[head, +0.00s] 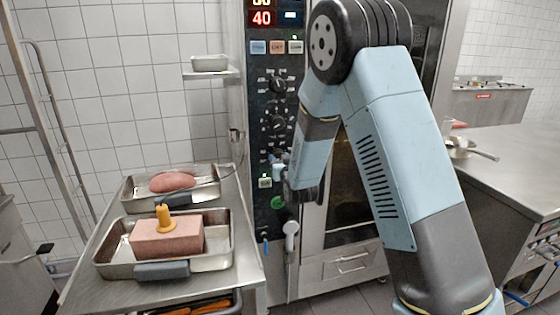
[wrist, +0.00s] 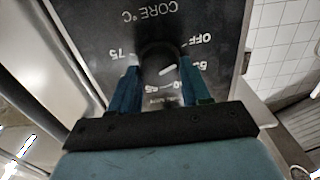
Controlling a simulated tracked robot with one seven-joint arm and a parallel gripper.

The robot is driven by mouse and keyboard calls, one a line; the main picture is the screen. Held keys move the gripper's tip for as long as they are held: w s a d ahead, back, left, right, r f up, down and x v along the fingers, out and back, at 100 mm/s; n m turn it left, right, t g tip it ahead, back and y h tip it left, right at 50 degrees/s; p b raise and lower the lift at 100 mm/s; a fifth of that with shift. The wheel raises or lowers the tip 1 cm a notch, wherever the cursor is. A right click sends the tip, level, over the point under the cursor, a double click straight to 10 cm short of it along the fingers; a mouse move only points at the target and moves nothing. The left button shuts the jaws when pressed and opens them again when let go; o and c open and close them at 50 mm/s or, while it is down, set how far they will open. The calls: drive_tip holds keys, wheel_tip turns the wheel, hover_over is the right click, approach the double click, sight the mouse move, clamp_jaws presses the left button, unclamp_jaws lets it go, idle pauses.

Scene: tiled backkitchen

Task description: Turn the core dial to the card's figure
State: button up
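The core dial (wrist: 152,62) is a dark round knob on a black panel, seen upside down in the wrist view under the print "CORE °C". Figures round it include OFF, 75 and 65; one near the right finger is partly covered. A pale line on the knob slants up to the right. My gripper (wrist: 160,60) has one finger on each side of the knob; whether both touch it I cannot tell. In the head view my gripper (head: 278,168) is at the lower oven panel and hides the dial. No card with a readable figure shows.
The oven panel has two more dials, the upper (head: 278,85) and lower (head: 277,122), and a red display (head: 262,18). A steel table (head: 85,270) at left bears a tray with pink meat and a pan (head: 112,268) with a block. A counter (head: 520,170) stands right.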

drive_tip(key=c, duration=0.6)
drive_tip(key=shift+o, duration=0.2)
drive_tip(key=shift+m, duration=0.3)
drive_tip(key=shift+f+m, duration=0.15)
drive_tip(key=shift+m, duration=5.7)
drive_tip(key=shift+f+m, duration=0.2)
drive_tip(key=shift+m, duration=5.6)
drive_tip(key=shift+f+m, duration=0.15)
drive_tip(key=shift+m, duration=5.7)
